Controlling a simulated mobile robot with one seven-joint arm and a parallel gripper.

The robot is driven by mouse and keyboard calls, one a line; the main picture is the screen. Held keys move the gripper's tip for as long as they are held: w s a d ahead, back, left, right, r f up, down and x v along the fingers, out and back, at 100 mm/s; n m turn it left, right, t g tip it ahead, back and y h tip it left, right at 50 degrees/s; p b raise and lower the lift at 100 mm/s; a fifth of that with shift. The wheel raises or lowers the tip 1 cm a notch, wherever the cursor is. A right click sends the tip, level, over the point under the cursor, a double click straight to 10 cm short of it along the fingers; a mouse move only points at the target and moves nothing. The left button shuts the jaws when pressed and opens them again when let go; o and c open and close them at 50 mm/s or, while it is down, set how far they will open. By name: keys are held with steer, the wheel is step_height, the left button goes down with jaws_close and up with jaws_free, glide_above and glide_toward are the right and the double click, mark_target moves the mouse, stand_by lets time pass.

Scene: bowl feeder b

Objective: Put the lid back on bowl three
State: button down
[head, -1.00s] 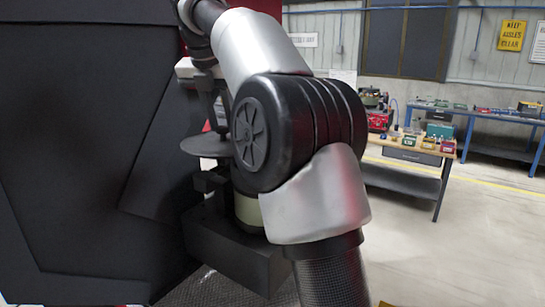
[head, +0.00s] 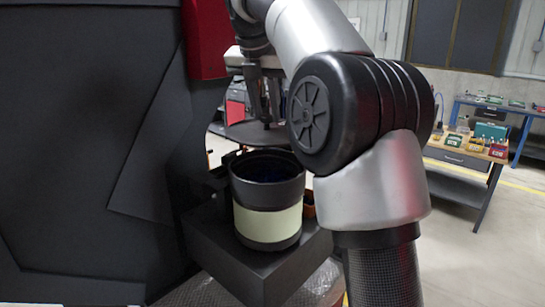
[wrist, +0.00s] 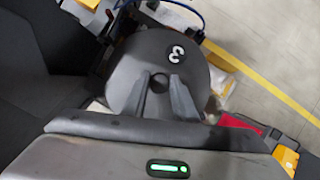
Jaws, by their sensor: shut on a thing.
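The lid, a dark round disc marked 3 with a central hole, fills the middle of the wrist view (wrist: 135,78). My gripper (wrist: 160,82) is shut on it, with both fingers over its top by the hole. In the head view, my gripper (head: 262,118) points down and the lid (head: 240,133) shows just above and behind the bowl rim, partly hidden. The bowl (head: 268,222), black with a cream band, stands upright and its mouth is open and dark inside. No number is visible on the bowl.
The bowl stands on a black block-shaped base (head: 235,262). A large black panel (head: 80,150) fills the left side. A small orange part (head: 308,204) sits right of the bowl. A workbench with bins (head: 470,160) is far off at right.

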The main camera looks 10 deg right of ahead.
mark_target(265, 118)
step_height(265, 118, down, 4)
steer(key=shift+s+f, duration=0.1)
steer(key=shift+s, duration=0.05)
step_height(265, 118, down, 5)
steer(key=shift+r, duration=0.2)
steer(key=c, duration=1.4)
jaws_free()
steer(key=shift+f, duration=0.1)
steer(key=shift+c, duration=0.2)
